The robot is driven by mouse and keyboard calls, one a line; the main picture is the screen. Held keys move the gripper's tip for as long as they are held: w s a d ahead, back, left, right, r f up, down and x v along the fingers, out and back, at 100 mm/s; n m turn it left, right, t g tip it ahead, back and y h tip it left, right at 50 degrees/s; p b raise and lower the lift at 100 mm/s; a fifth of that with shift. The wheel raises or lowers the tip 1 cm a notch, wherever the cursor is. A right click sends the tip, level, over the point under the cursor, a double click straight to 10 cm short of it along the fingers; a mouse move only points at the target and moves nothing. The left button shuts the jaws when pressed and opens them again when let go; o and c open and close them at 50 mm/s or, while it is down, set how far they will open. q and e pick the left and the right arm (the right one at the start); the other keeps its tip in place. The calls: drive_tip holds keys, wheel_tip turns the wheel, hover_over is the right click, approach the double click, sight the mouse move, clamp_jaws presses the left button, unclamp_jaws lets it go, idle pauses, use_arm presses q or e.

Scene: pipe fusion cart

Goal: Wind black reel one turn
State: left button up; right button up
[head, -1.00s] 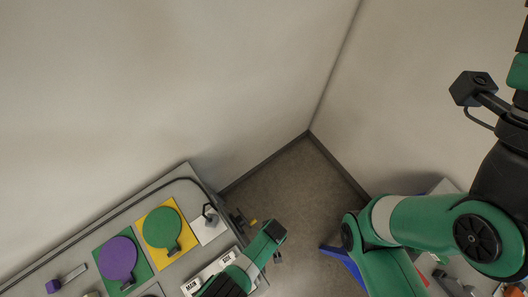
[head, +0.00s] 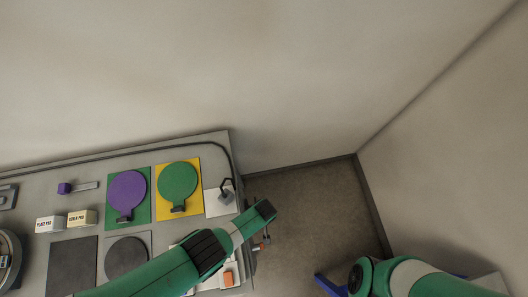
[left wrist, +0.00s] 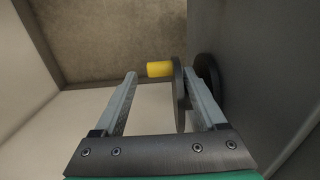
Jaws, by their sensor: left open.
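In the left wrist view a dark reel shows nearly edge-on: an outer disc (left wrist: 179,95) and a second disc (left wrist: 207,72) close to the grey cart side. A yellow handle (left wrist: 159,69) sticks out left from the outer disc. My left gripper (left wrist: 161,78) is open. The handle and outer disc appear between its fingers, the disc nearer the right finger; I cannot tell whether they touch. In the head view my left wrist (head: 262,212) is over the cart's right edge and its fingers are hidden. My right gripper is not in view.
The grey cart top (head: 110,165) carries a purple paddle (head: 127,192), a green paddle (head: 178,182), a dark round pad (head: 125,257) and a hook (head: 227,188). An orange-tipped fitting (head: 259,246) sits by the cart's right edge. Bare floor (head: 310,215) lies right of it.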

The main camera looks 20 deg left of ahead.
use_arm(q)
wheel_tip(320, 180, down, 2)
drive_tip(key=shift+f+b, duration=0.1)
drive_tip(key=shift+b, duration=0.4)
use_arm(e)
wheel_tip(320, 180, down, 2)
use_arm(q)
clamp_jaws()
